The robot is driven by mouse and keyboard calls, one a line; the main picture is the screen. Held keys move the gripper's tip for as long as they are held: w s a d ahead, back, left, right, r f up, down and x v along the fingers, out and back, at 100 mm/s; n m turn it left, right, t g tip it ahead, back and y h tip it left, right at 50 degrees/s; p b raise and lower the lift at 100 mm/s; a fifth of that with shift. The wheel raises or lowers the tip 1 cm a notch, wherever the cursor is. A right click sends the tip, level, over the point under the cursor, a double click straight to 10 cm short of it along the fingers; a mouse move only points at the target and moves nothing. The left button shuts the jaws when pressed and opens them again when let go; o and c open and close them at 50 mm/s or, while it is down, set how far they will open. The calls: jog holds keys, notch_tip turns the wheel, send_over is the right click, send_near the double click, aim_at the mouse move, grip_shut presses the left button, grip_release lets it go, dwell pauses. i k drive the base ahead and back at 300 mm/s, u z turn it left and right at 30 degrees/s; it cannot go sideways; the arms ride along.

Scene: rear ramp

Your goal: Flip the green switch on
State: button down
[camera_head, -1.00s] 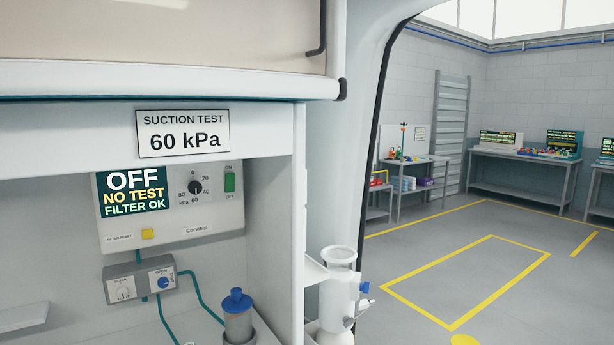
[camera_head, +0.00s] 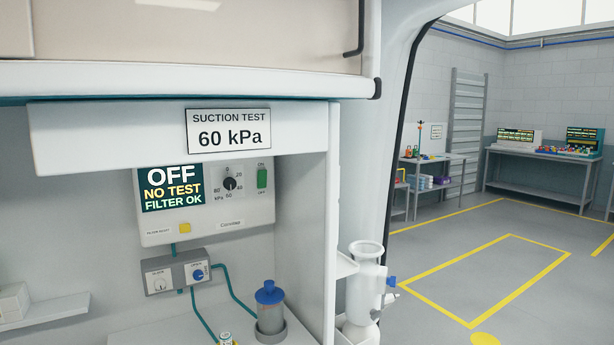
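The green switch (camera_head: 262,179) is on the right side of a white suction unit (camera_head: 207,233) in the head view. It has ON printed above it and OFF below it. The unit's screen (camera_head: 173,188) reads OFF, NO TEST, FILTER OK. A black dial (camera_head: 230,184) with a kPa scale sits between the screen and the switch. The switch is too small to tell which way it is tipped. My gripper is not in view.
A sign (camera_head: 228,131) reading SUCTION TEST 60 kPa hangs on the shelf edge above the unit. Below are a grey box with knobs (camera_head: 177,271), teal hoses and a blue-lidded jar (camera_head: 270,307). A white canister (camera_head: 365,285) stands right. Open floor lies beyond.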

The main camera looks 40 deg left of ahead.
aim_at(262, 175)
jog(key=u, duration=0.45)
jog(key=i, duration=0.4)
jog(key=u, duration=0.75)
jog(key=i, duration=0.5)
jog(key=z, duration=0.05)
